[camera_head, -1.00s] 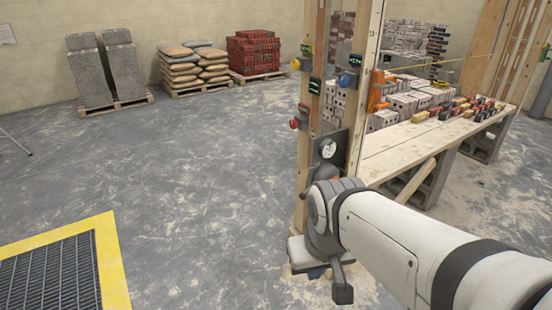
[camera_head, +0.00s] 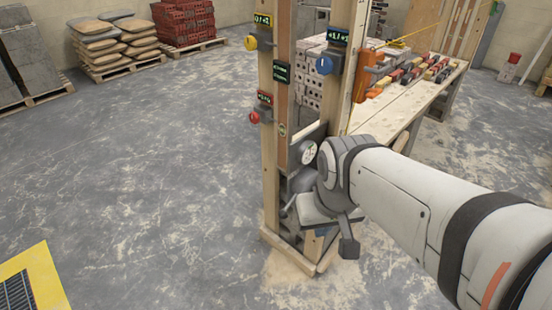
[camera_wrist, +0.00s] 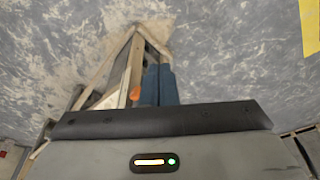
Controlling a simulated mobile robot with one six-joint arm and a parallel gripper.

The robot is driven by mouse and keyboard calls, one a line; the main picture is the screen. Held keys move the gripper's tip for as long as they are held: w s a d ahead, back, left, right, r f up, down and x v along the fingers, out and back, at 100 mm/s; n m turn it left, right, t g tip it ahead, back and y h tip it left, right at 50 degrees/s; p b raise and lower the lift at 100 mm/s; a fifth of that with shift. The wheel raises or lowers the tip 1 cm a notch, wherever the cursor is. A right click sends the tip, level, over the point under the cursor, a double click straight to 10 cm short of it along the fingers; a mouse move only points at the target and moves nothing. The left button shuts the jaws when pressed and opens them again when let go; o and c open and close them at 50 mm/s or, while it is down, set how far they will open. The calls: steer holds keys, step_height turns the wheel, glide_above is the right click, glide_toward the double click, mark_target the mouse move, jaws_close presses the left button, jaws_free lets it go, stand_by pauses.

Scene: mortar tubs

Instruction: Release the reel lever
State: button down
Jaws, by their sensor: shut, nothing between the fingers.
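I cannot pick out the reel lever for certain. A wooden post frame (camera_head: 270,190) stands in the middle of the head view, with a round white dial (camera_head: 308,152) low on it. My wrist is in front of the frame's lower part and hides some of it. In the wrist view my gripper (camera_wrist: 158,72) shows as two blue fingers side by side, shut and empty, pointing toward the frame's foot. A small orange-tipped part (camera_wrist: 135,93) shows just left of the fingers; I cannot tell whether they touch it.
Yellow (camera_head: 250,42), blue (camera_head: 324,65) and red (camera_head: 254,117) knobs with small displays sit on the posts. An orange holder (camera_head: 368,80) is beside a wooden bench (camera_head: 405,105) bearing blocks. A yellow-edged grate (camera_head: 48,275) lies at lower left. Floor left of the frame is clear.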

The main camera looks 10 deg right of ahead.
steer(key=w+a+f+m+g+y+b, duration=0.15)
steer(key=w+f+y+b, duration=0.3)
steer(key=f+b, duration=0.45)
steer(key=w+a+f+m+g+y+b, duration=0.1)
steer(key=w+f+m+y+b, duration=0.15)
steer(key=f+y+b, duration=0.55)
steer(key=w+d+f+m+t+b, duration=0.5)
steer(key=w+d+f+t+b, duration=0.5)
steer(key=w+d, duration=0.5)
step_height(320, 180, down, 4)
steer(key=t, duration=0.2)
steer(key=shift+w+d+r+m+t, duration=0.2)
steer(key=shift+m+t, duration=0.1)
steer(key=shift+t, duration=0.05)
steer(key=shift+w+a+b, duration=0.1)
steer(key=shift+b, duration=0.2)
steer(key=w+a+b, duration=0.2)
steer(key=w+a, duration=0.2)
steer(key=a, duration=0.6)
steer(key=shift+w+a+r, duration=0.15)
steer(key=shift+w+a, duration=0.05)
steer(key=shift+w, duration=0.2)
